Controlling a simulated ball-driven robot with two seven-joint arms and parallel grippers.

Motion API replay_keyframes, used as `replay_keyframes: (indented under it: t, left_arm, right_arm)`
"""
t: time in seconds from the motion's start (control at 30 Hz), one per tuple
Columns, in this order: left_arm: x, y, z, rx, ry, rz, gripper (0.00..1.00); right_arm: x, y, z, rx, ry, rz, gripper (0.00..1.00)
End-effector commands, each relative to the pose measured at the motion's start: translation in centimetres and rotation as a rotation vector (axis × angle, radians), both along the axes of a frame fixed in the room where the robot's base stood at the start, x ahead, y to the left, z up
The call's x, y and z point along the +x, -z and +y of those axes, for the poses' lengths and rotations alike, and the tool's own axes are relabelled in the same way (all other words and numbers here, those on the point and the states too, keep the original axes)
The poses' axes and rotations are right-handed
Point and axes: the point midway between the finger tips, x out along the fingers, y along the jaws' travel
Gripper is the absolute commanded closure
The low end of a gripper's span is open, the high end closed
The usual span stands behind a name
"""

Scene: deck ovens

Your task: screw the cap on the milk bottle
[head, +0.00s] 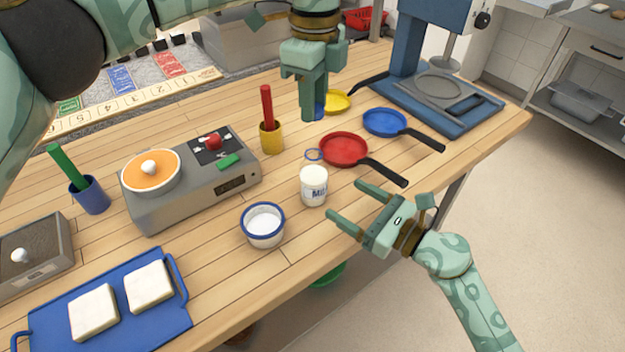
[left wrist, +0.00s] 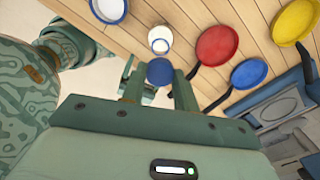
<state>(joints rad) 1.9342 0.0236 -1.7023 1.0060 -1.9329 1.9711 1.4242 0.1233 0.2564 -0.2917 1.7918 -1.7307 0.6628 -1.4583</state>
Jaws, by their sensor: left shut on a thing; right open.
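The milk bottle (head: 314,188), white with dark lettering, stands upright on the wooden table; its uncapped top shows in the left wrist view (left wrist: 159,38). My left gripper (head: 313,112) is above the table, beyond the bottle, shut on the blue cap (left wrist: 159,72). Only a small blue part of the cap shows past the fingers in the head view (head: 319,111). The cap is apart from the bottle. My right gripper (head: 346,199) is open and empty, its two fingers spread just right of the bottle and not around it.
A blue-rimmed white bowl (head: 263,226) stands left of the bottle. A blue pan (head: 385,122), yellow pan (head: 337,101) and yellow cup (head: 271,138) are farther back. The table's front edge is close.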

Motion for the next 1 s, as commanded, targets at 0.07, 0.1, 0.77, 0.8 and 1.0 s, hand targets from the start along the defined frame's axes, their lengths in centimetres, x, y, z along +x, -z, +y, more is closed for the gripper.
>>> replay_keyframes:
  t: [0.07,0.1,0.77,0.8,1.0]
  left_arm:
    - [0.0,0.0,0.0,0.0,0.0,0.0,0.91]
    - [0.0,0.0,0.0,0.0,0.0,0.0,0.91]
    - [0.0,0.0,0.0,0.0,0.0,0.0,0.91]
    - [0.0,0.0,0.0,0.0,0.0,0.0,0.91]
    - [0.0,0.0,0.0,0.0,0.001,0.0,0.91]
  right_arm:
    - [0.6,-0.1,0.7,0.004,-0.001,-0.002,0.24]
    - [0.9,-0.1,1.2,0.004,-0.001,0.0,0.24]
    - [7.1,-0.1,8.8,0.003,-0.001,0.0,0.24]
    - [7.1,-0.1,8.9,0.001,-0.001,0.0,0.24]
    - [7.2,0.0,9.0,0.001,-0.001,0.001,0.24]
